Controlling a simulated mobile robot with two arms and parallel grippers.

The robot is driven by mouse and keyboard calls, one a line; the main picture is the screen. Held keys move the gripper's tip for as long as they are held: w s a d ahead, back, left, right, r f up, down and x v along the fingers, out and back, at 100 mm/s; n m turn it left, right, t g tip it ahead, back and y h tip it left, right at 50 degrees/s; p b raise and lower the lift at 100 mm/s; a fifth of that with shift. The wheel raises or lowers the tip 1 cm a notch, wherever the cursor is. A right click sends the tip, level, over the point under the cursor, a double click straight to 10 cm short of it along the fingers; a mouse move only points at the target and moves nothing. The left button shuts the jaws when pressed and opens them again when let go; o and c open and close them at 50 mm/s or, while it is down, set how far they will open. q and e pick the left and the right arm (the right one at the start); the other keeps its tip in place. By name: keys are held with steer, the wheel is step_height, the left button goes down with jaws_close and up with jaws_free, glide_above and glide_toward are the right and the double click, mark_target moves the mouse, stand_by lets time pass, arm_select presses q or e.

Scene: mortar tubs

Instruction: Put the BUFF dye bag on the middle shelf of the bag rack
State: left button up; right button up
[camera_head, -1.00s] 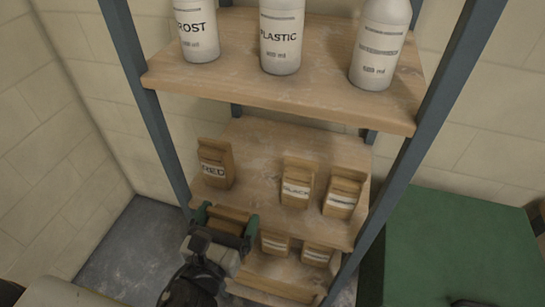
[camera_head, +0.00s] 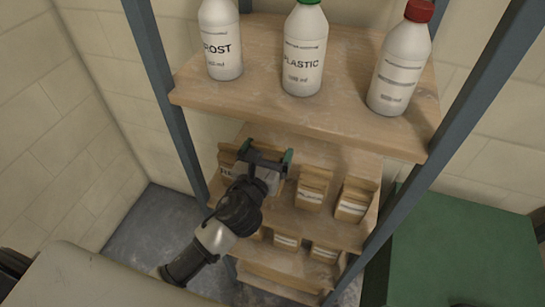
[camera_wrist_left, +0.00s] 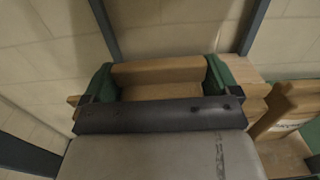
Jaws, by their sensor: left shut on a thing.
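My left gripper (camera_head: 266,158) reaches over the middle shelf (camera_head: 325,232) of the bag rack (camera_head: 168,90). In the left wrist view its green fingers (camera_wrist_left: 160,82) are shut on a tan bag (camera_wrist_left: 158,73). The bag's label faces away or is covered, so I cannot read it. In the head view the gripper mostly hides this bag. It is between the RED bag (camera_head: 227,158), now partly covered, and the BLACK bag (camera_head: 312,188). I cannot tell whether it touches the shelf. My right gripper is not in view.
Another tan bag (camera_head: 356,198) stands right of the BLACK bag. The shelf below holds more bags (camera_head: 287,241). The top shelf (camera_head: 300,118) overhangs, with a PLASTIC bottle (camera_head: 303,62) and two others. A green surface (camera_head: 455,240) lies to the right.

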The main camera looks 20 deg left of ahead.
arm_select(q)
steer(key=w+f, duration=0.2)
steer(key=shift+w, duration=0.4)
step_height(320, 180, down, 4)
steer(key=shift+s+f+b, duration=0.1)
steer(key=shift+f+b, duration=0.1)
steer(key=shift+b, duration=0.55)
steer(key=shift+w+d+f, duration=0.1)
steer(key=shift+w+f, duration=0.1)
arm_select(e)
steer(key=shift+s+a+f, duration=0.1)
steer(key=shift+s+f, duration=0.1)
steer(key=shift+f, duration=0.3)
arm_select(q)
steer(key=shift+f, duration=0.15)
steer(key=o, duration=1.6)
steer(key=shift+c, duration=0.2)
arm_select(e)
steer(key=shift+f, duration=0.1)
arm_select(q)
steer(key=shift+s, duration=0.2)
